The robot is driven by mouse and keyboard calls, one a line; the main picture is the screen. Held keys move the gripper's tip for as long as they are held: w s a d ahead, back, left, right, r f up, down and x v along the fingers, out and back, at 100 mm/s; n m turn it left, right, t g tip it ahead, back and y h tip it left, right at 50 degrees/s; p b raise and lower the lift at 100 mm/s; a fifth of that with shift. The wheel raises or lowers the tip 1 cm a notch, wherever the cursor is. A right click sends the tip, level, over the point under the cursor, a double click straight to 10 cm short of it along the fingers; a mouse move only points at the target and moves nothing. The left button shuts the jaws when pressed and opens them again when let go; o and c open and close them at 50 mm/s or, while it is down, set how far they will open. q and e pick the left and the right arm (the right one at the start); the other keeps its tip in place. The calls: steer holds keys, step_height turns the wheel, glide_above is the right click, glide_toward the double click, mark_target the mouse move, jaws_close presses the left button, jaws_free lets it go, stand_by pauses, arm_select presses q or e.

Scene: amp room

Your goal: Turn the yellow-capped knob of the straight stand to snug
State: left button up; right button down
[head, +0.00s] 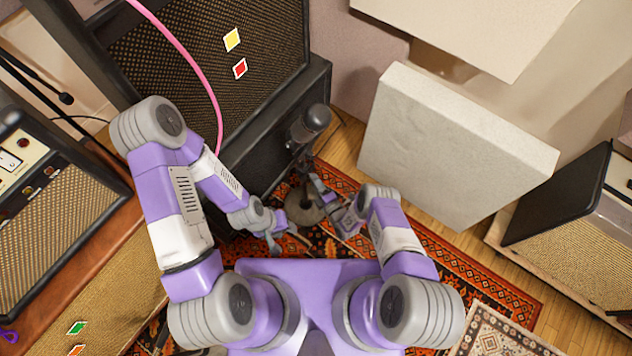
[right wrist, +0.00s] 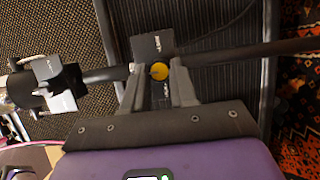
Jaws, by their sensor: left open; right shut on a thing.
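The straight stand shows in the head view by its round grey base (head: 305,206) on the rug, with a dark microphone (head: 309,123) at its top. In the right wrist view its dark pole (right wrist: 237,56) runs across the picture through a black clamp block (right wrist: 152,45). The yellow-capped knob (right wrist: 159,71) sits at that block. My right gripper (right wrist: 158,82) is shut on the knob, one finger on each side of it. My right gripper also shows in the head view (head: 321,190), beside the pole. My left gripper (head: 287,238) is open and empty, low near the base.
A large black amp (head: 215,60) stands behind the stand, with a pink cable (head: 190,62) hanging over its front. A pale panel (head: 450,145) stands to the right. Another amp (head: 60,215) is at the left. Patterned rug (head: 455,260) covers the floor.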

steer(key=c, duration=0.9)
jaws_free()
steer(key=v, duration=0.7)
steer(key=shift+s+p, duration=0.3)
steer(key=shift+p, duration=0.1)
steer(key=shift+d, duration=0.15)
